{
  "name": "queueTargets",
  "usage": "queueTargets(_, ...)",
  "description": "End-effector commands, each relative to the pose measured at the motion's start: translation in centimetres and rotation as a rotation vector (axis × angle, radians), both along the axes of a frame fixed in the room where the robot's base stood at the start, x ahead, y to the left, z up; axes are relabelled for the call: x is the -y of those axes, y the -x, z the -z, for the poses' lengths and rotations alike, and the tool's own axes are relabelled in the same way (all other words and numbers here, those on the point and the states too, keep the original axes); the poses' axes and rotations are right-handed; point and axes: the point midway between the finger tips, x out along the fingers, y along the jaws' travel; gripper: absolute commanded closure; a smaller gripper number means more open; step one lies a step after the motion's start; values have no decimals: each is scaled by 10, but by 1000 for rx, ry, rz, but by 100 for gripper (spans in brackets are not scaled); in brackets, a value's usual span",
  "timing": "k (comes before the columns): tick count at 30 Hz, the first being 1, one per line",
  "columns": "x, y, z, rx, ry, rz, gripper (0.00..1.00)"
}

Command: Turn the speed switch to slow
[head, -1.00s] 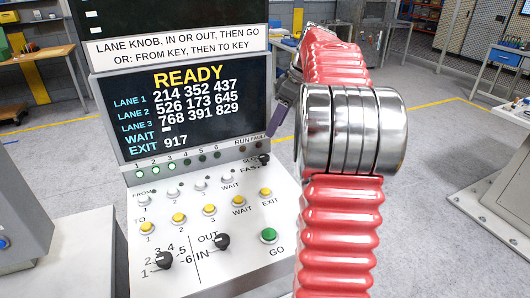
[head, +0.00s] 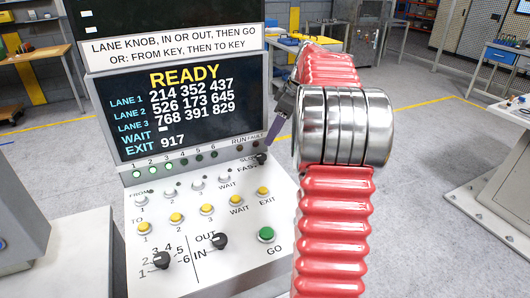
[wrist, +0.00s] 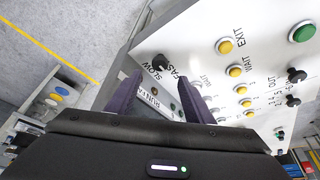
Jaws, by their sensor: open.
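The speed switch (head: 262,158) is a small black knob at the right edge of the sloped control panel (head: 185,262), beside the SLOW and FAST labels. In the wrist view the switch (wrist: 160,62) sits just beyond my fingertips, roughly between them. I cannot tell which label it points to. My gripper (head: 276,133) is just above the switch in the head view, its purple fingers partly hidden by my arm. In the wrist view my gripper (wrist: 159,84) has its two fingers apart with nothing held, and seems not to touch the switch.
The upright screen (head: 180,110) reading READY stands behind the switch. Yellow buttons (head: 207,210), a green GO button (head: 266,235) and two other black knobs, the lane knob (head: 161,260) and IN/OUT knob (head: 218,241), lie nearby on the panel.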

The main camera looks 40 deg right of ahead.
Motion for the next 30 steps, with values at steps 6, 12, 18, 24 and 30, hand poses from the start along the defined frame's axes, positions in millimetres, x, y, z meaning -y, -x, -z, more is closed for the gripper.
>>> queueTargets(6, -7, -11, 33, -2, -2, -1, 53)
queueTargets(12, -12, -21, 61, -3, -1, -1, 53)
queueTargets(18, -16, -29, 81, -1, 0, 1, 53)
queueTargets(24, -17, -31, 87, 0, 0, 1, 53)
queueTargets(30, -17, -31, 87, 0, 0, 1, 53)
